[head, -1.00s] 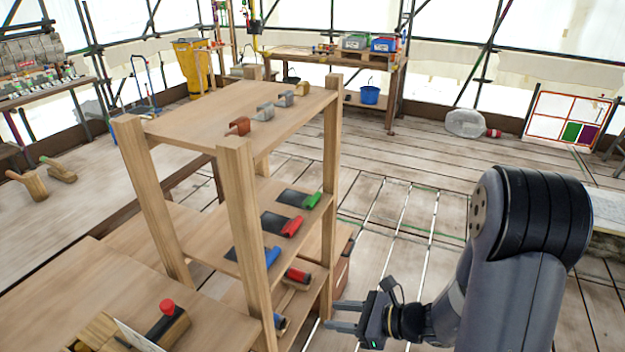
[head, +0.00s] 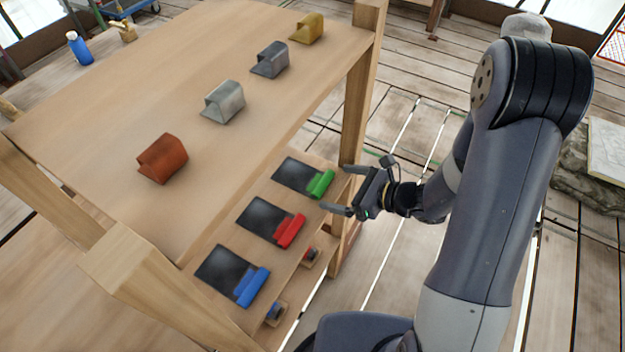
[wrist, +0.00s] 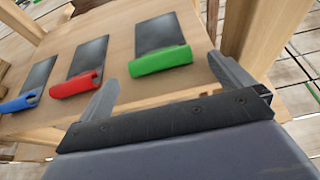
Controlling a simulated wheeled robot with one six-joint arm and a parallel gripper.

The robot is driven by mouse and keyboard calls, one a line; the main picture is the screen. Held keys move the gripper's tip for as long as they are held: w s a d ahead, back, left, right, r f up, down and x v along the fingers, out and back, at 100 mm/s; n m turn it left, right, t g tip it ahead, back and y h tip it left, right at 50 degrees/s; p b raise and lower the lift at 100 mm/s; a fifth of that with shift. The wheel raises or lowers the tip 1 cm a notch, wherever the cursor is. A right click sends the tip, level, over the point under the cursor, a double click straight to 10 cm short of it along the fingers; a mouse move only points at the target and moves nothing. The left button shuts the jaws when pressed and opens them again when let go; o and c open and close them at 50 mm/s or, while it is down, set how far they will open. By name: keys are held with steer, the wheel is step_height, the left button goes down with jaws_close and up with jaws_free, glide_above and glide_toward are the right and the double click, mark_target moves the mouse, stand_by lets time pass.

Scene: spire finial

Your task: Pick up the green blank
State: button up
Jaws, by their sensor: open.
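The green blank (head: 320,184) is a dark flat plate with a green grip along its front edge. It lies on the middle shelf, the farthest of three alike in the head view. In the wrist view its green grip (wrist: 160,61) shows at upper middle. My gripper (head: 341,189) is open and empty at the shelf's front edge, its two fingers (wrist: 167,82) spread to either side of the green grip in the wrist view. The fingers look apart from it.
A red-gripped blank (head: 290,231) and a blue-gripped one (head: 251,287) lie beside it on the same shelf. A wooden post (head: 358,95) stands close to my gripper. The top board (head: 120,110) carries several folded metal pieces and overhangs the shelf.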

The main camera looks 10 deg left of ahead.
mark_target(325, 182)
steer(key=shift+w+a, duration=0.2)
steer(key=shift+a, duration=0.15)
steer(key=x, duration=0.1)
steer(key=p+x, duration=0.1)
steer(key=x, duration=0.1)
steer(key=shift+a+r, duration=0.25)
steer(key=shift+a, duration=0.05)
steer(key=shift+w+a+f, duration=0.15)
steer(key=shift+a+f, duration=0.15)
steer(key=shift+a, duration=0.15)
steer(key=shift+c, duration=0.3)
steer(key=c, duration=1.1)
